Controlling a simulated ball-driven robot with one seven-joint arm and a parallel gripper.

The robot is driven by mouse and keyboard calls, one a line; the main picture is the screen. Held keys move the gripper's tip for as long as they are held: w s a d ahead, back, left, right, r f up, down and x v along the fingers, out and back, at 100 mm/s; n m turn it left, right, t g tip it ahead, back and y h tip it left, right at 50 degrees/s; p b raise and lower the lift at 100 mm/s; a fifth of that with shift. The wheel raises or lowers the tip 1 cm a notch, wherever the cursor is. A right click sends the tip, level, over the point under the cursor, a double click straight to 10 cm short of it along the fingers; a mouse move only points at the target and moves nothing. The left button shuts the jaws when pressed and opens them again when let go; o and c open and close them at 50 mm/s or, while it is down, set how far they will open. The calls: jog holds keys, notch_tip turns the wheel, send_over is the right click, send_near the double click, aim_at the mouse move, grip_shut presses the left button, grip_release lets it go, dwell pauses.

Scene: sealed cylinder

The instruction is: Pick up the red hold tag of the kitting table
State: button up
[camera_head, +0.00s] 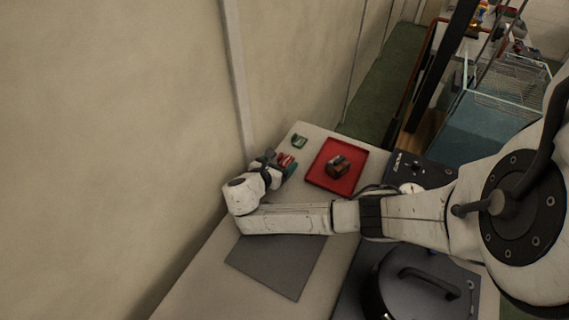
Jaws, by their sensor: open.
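My gripper (279,165) is at the far left end of the kitting table (212,273), pointing up and right in the picture. It is open. A small red item (286,158), which looks like the red hold tag, shows right at the fingertips. I cannot tell whether it lies between the fingers or just beyond them, and the gripper hides part of it.
A small green item (299,141) lies just beyond the gripper. A red tray (318,177) holding a brown block (338,166) is to the right. A grey mat (277,264) lies below my arm, near a dark lidded pot (420,290). A wall (120,150) runs close along the left.

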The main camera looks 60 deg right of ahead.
jog(key=shift+d+f, duration=0.1)
jog(key=shift+d, duration=0.2)
jog(key=c, duration=1.1)
jog(key=shift+r+p, duration=0.8)
jog(key=shift+p, duration=0.05)
notch_tip(320, 180, up, 2)
jog(key=shift+r+p, duration=0.2)
jog(key=shift+p, duration=1)
jog(key=s+r+p, duration=0.2)
jog(key=p, duration=0.1)
jog(key=s+r+p, duration=0.1)
jog(key=p, duration=0.1)
jog(key=shift+a+r, duration=0.2)
jog(key=shift+a, duration=0.05)
jog(key=s+r, duration=0.2)
jog(key=s, duration=0.1)
jog(key=s+a+r, duration=0.1)
jog(key=s, duration=0.3)
jog(key=s+a+r, duration=0.1)
jog(key=s+r, duration=0.1)
jog(key=s, duration=0.2)
jog(key=shift+r, duration=0.3)
